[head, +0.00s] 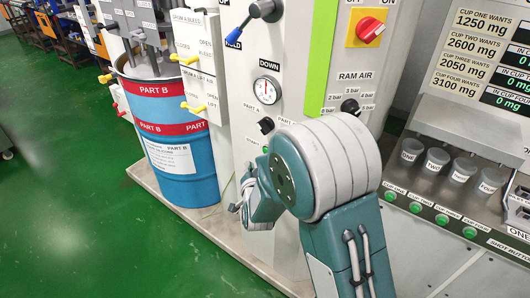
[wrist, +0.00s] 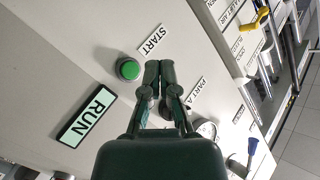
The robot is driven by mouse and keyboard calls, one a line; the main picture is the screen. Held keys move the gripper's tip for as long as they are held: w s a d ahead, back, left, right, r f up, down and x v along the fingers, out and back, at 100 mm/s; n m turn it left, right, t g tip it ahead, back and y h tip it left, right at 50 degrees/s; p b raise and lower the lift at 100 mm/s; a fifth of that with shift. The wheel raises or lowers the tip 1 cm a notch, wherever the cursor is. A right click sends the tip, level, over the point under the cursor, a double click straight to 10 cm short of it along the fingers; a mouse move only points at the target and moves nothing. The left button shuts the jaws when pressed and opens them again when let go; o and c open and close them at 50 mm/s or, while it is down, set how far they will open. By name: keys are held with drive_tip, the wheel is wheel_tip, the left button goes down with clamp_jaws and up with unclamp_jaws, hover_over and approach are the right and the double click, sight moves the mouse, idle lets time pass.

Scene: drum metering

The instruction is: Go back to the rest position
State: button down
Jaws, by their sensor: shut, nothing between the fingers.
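My gripper (wrist: 160,66) is shut and empty in the wrist view, its two fingers side by side in front of the machine's pale panel. The green button (wrist: 128,69) is just left of the fingertips, below the START label (wrist: 151,40). I cannot tell how far the fingertips are from the panel. In the head view my arm is bent at the front of the machine, and my gripper (head: 237,207) shows only partly, low by the panel; my arm hides much of it and the panel behind.
A blue PART B drum (head: 170,135) stands left of the panel. The RAM AIR knob (head: 350,107), the red switch (head: 369,29) and the gauge (head: 267,90) are on the machine's front. Several cups (head: 437,160) stand on a shelf at right. Green floor (head: 70,200) is clear at left.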

idle(0.6)
drive_tip(key=s+d+r+n+g, duration=0.3)
drive_tip(key=s+d+r+g, duration=0.2)
drive_tip(key=s+d+r, duration=0.6)
drive_tip(key=s+d+r+n+g+h, duration=0.1)
drive_tip(key=s+d+r+g, duration=0.1)
drive_tip(key=s, duration=0.8)
drive_tip(key=s+d+r+n+g+h, duration=0.1)
drive_tip(key=s+d, duration=0.4)
drive_tip(key=s, duration=0.6)
drive_tip(key=n+g, duration=0.1)
drive_tip(key=g, duration=0.1)
drive_tip(key=shift+r+g, duration=0.3)
drive_tip(key=shift+r, duration=0.05)
